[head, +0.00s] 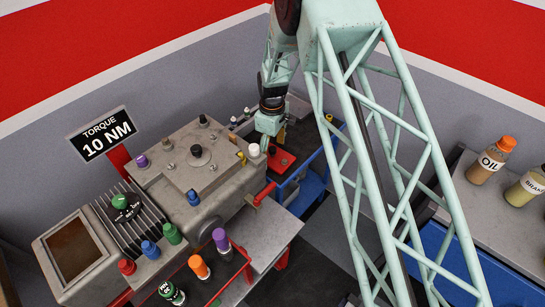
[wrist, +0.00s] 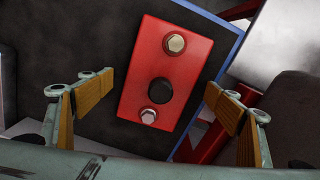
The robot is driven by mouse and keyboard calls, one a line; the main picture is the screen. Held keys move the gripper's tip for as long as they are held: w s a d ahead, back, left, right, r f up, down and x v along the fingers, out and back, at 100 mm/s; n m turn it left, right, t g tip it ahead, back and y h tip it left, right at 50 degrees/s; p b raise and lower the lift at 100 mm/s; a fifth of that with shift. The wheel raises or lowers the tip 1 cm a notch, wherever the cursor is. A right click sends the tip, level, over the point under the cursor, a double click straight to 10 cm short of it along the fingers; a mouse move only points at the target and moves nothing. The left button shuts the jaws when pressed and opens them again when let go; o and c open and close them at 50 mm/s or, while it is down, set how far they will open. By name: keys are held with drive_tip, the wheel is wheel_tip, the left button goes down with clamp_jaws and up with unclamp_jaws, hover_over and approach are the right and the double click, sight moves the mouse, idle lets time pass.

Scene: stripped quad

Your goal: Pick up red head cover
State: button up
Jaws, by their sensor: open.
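The red head cover (wrist: 141,88) is a flat red rectangular plate with a dark round knob in its middle and a bolt head near each end. In the wrist view it lies on a dark surface, between and beyond my fingers. In the head view it (head: 281,158) shows partly, just beyond the engine block. My gripper (wrist: 158,108) is open, with one wooden-faced finger on each side of the plate and nothing between them. In the head view my gripper (head: 280,135) hangs above the plate's far side and hides part of it. I cannot tell the exact height.
A blue frame (head: 313,155) edges the dark surface. A grey engine block (head: 180,160) with coloured caps stands to the left, and a red bar (head: 264,194) sticks out near the plate. An oil bottle (head: 490,162) stands on the right bench.

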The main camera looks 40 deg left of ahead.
sight(273, 148)
drive_tip(key=shift+c, duration=0.7)
drive_tip(key=c, duration=1)
drive_tip(key=shift+r, duration=0.15)
drive_tip(key=shift+r+p, duration=0.45)
drive_tip(key=shift+r, duration=4.4)
drive_tip(key=shift+w+d, duration=0.1)
